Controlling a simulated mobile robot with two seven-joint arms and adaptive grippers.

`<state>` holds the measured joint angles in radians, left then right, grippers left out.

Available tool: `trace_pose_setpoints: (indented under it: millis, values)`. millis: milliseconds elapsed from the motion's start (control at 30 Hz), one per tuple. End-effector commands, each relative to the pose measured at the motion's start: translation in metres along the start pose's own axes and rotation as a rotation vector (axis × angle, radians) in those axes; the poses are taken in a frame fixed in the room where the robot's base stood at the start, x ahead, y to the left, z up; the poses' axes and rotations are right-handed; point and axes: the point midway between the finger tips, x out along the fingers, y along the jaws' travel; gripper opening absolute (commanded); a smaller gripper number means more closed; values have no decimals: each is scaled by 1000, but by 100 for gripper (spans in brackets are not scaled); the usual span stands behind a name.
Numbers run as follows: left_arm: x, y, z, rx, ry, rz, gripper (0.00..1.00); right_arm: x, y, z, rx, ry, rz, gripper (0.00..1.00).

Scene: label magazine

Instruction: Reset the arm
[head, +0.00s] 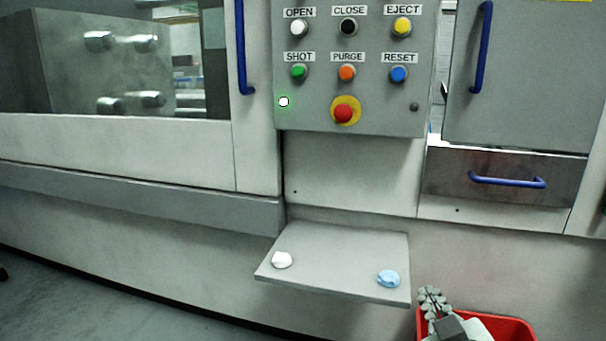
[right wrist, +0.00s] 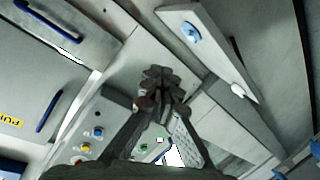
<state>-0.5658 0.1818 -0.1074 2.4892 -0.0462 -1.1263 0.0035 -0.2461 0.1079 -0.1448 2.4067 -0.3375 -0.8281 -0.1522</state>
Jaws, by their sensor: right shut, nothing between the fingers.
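My right gripper (head: 432,300) shows at the lower right of the head view, in front of a red bin and below the panel. Its fingers are closed together with nothing between them. In the right wrist view the closed fingers (right wrist: 162,85) fill the middle, apart from the machine surfaces behind them. My left gripper is not in the head view.
A grey control panel (head: 375,110) with labelled buttons is above. A small shelf (head: 335,265) juts out, bearing a white disc (head: 282,260) and a blue disc (head: 388,278). The red bin (head: 515,328) is at lower right.

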Motion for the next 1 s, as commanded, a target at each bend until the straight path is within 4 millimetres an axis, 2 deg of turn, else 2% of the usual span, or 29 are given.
trace_pose_setpoints:
  millis: [33,100,200,500,567,667,900,1000]
  values:
    - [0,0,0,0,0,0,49,-10,-13,27,33,-71,-48,0]
    - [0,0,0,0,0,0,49,-24,-28,57,79,-158,-107,0]
    - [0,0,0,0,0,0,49,-44,-47,91,134,-265,-175,0]
    - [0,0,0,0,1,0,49,-107,-87,160,248,-523,-322,0]
    - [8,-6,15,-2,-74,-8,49,-103,-85,175,235,-586,-317,0]
    - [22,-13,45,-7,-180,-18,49,-104,-88,209,219,-691,-319,0]
    - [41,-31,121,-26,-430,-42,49,-123,-89,286,190,-941,-320,0]
    - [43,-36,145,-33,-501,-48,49,-132,-89,308,183,-1012,-319,0]
